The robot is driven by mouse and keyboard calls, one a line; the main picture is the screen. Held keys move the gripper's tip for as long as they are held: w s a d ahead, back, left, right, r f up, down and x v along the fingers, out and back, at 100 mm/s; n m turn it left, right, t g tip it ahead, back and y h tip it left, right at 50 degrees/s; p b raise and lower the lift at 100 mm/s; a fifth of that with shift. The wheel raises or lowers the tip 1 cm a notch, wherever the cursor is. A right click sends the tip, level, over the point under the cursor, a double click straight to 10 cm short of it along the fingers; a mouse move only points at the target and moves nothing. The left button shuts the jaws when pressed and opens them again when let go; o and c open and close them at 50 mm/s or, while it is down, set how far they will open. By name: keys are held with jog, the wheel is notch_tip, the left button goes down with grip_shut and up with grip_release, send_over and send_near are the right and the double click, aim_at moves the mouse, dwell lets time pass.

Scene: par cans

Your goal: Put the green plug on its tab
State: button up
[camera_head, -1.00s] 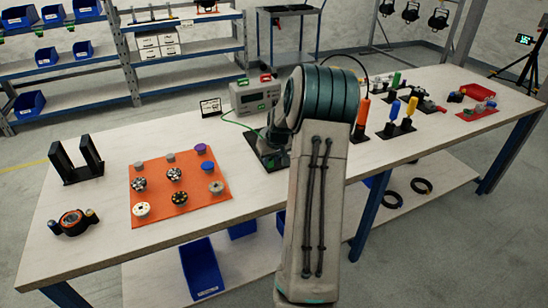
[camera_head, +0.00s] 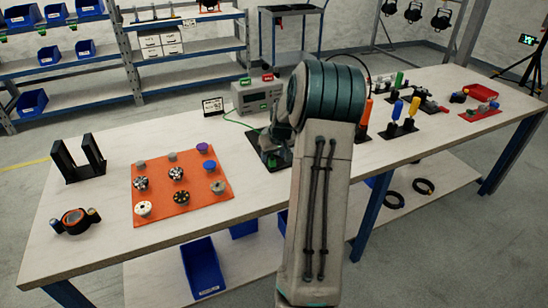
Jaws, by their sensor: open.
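A grey box (camera_head: 257,95) with a green tab (camera_head: 245,82) and a red tab (camera_head: 268,77) on top stands at the table's middle back. A thin green cable (camera_head: 238,123) leaves its left side and runs down towards a black base (camera_head: 262,158). The green plug itself cannot be made out; the cable's end is lost beside my arm. What looks like part of my gripper (camera_head: 279,150) shows low over the black base, left of my arm's teal joint. It is open; its fingertips and anything between them are too small or hidden to tell.
An orange mat (camera_head: 160,185) with several round pieces lies left. A black two-post stand (camera_head: 80,160) and a round orange-black part (camera_head: 75,221) are farther left. Blue and yellow upright items (camera_head: 412,108) stand right of my arm. Bare table lies along the front edge.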

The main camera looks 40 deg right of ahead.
jog(key=v, duration=1.2)
dwell(0.9)
